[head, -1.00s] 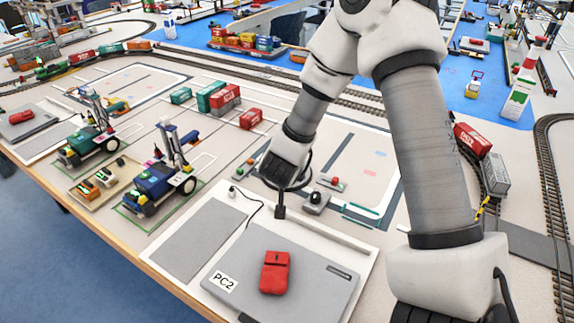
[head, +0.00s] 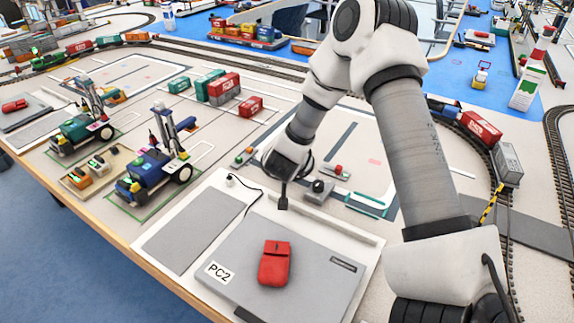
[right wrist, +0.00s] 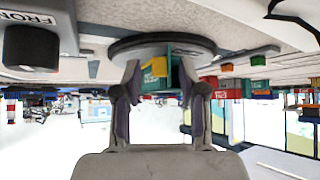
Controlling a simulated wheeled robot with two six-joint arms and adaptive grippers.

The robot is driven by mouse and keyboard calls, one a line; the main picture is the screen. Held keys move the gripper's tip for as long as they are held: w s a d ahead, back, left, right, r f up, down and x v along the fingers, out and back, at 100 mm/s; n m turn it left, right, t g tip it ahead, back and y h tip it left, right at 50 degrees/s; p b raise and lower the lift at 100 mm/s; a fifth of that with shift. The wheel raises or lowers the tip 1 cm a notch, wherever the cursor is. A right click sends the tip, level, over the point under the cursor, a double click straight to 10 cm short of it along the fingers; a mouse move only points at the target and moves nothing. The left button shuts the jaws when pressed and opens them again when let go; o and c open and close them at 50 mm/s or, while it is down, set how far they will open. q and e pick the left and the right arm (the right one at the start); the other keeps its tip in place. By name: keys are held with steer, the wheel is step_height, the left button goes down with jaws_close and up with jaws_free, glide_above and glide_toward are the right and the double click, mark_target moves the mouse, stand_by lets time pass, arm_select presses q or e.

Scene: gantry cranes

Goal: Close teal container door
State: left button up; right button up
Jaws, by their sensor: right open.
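Two small teal containers, one (head: 179,85) left of the other (head: 204,83), stand near red containers on the far part of the table in the head view. No open door can be made out on either. My right gripper (head: 283,200) is well short of them, above the table near the back edge of the grey PC2 panel. In the right wrist view, which is upside down, its two fingers (right wrist: 160,82) are apart. A teal shape (right wrist: 179,76) with a yellow part shows between them; I cannot tell its distance. My left gripper is not in view.
A red device (head: 274,265) lies on the grey PC2 panel (head: 310,275). A blue wheeled crane model (head: 150,172) and a green one (head: 80,132) stand to the left. A small dark knob (head: 318,188) is just right of my gripper. Rail tracks curve behind and right.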

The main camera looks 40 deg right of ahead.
steer(key=shift+s, duration=0.1)
jaws_close()
steer(key=shift+r, duration=0.1)
steer(key=shift+a, duration=0.1)
